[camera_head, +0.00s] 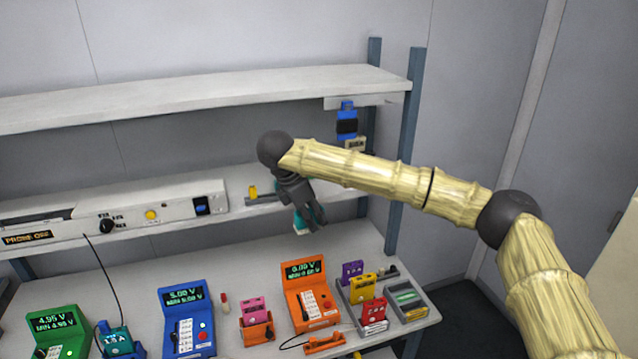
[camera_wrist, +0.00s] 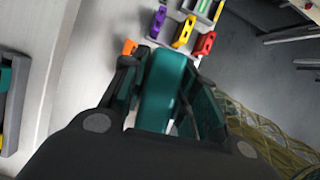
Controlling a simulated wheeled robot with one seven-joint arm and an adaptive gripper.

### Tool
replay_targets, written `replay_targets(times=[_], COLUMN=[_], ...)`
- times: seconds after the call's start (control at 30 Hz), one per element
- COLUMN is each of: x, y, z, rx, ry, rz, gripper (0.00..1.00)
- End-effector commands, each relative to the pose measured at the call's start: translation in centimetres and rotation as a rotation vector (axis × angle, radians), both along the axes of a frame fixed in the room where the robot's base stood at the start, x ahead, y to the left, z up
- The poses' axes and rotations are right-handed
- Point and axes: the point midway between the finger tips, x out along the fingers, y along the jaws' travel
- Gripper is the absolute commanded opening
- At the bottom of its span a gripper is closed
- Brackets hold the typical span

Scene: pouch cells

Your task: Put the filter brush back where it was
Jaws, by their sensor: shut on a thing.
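My gripper (camera_head: 308,218) is in front of the middle shelf, above the back of the bench, pointing down. It is shut on a teal block-like thing (camera_wrist: 162,88), which shows between the fingers in the wrist view. In the head view only a small teal part of it (camera_head: 299,222) shows beside the dark fingers, and the rest is hidden. I cannot tell for sure whether this is the filter brush. No other thing in view is clearly marked as a filter brush.
Below stand an orange meter (camera_head: 312,297), a blue meter (camera_head: 187,318), and a grey tray (camera_head: 345,303) with purple, yellow and red cells. A blue device (camera_head: 347,122) hangs under the upper shelf (camera_head: 200,97). A white instrument (camera_head: 150,215) fills the middle shelf's left.

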Motion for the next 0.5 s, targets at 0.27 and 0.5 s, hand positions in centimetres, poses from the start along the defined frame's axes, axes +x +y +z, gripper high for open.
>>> replay_targets(times=[0.27, 0.5], x=[0.26, 0.32], y=[0.13, 0.12], z=[1.07, 1.07], rx=[0.001, 0.001], ry=[-0.001, -0.001], rz=[-0.112, -0.111], gripper=[0.07, 0.07])
